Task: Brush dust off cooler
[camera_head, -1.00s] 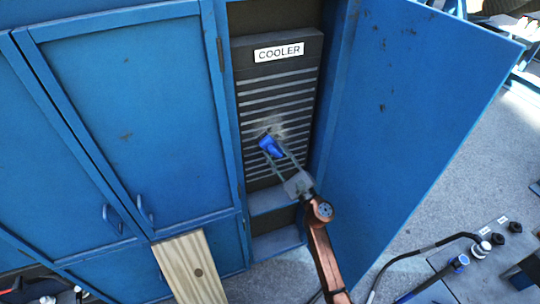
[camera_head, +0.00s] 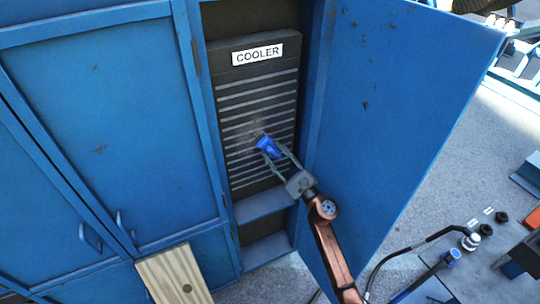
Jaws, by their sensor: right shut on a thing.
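The cooler (camera_head: 258,98) is a dark panel with light horizontal slats and a white "COOLER" label, set inside an open blue cabinet. A pale dusty patch shows around the middle of its slats. My right gripper (camera_head: 276,158) is in front of the cooler's lower middle, shut on a blue brush (camera_head: 268,146). The brush's tip is at the slats by the dusty patch; I cannot tell whether it touches them. My left gripper is not in view.
Closed blue cabinet doors (camera_head: 110,120) are at left. A wooden board (camera_head: 176,278) is at the bottom.

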